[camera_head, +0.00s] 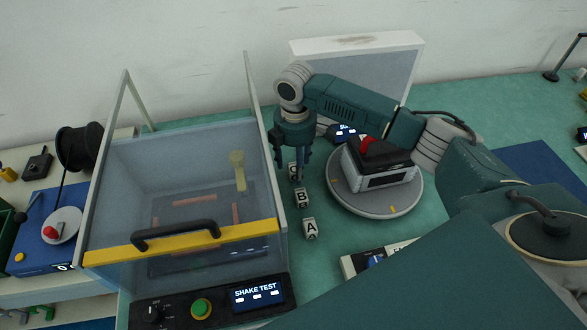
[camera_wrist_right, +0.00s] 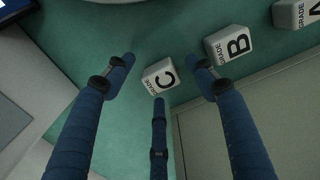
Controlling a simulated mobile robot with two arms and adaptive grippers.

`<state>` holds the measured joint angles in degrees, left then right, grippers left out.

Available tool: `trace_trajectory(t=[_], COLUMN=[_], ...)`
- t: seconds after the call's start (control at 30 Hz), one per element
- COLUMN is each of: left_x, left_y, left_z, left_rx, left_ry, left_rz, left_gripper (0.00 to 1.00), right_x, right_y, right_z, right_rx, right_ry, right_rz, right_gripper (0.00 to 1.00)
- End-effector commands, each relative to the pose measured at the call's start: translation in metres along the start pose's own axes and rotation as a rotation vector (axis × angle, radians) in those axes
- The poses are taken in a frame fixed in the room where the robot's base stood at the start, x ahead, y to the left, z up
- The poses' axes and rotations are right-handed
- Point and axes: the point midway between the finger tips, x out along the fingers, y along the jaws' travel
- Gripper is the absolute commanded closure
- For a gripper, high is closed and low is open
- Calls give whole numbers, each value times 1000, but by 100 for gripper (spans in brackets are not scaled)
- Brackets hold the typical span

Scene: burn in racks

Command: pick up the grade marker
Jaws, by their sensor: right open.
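Three white grade marker blocks stand in a row on the green mat, lettered A (camera_head: 310,229), B (camera_head: 302,198) and C (camera_head: 293,174). My right gripper (camera_head: 290,168) points down at the C marker, at the far end of the row, and partly hides it. In the right wrist view, the C marker (camera_wrist_right: 158,78) lies between the spread blue fingers (camera_wrist_right: 165,75), with no clear contact. The B marker (camera_wrist_right: 229,45) is just beyond the right finger, and the A marker (camera_wrist_right: 296,14) is at the top right edge. My left gripper is out of view.
A clear-walled shake test box (camera_head: 200,150) with a yellow front bar stands left of the markers. A round turntable (camera_head: 375,205) carrying a grey and black device (camera_head: 380,170) is close on the right. A white panel (camera_head: 400,65) stands behind. Green mat shows between the markers and turntable.

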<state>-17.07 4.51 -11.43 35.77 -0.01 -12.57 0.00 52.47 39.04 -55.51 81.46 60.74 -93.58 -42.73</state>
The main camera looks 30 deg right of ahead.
Motion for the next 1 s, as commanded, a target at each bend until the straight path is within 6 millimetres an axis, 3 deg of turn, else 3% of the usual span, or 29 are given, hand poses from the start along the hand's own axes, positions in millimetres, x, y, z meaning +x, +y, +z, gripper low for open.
trace_trajectory(t=[0.13, 0.37, 0.6, 1.0], left_x=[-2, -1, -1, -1], left_y=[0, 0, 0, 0], left_z=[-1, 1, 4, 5], left_rx=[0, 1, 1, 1], left_ry=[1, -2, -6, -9], left_rz=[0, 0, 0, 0], left_gripper=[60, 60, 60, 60], right_x=[12, 12, 12, 8], right_y=[0, 0, 0, 1], right_z=[0, 0, 0, 0], right_rx=[-1, -1, -1, 0], right_ry=[1, 1, 1, 1], right_rz=[0, 1, 1, 2], right_gripper=[44, 46, 94, 94])
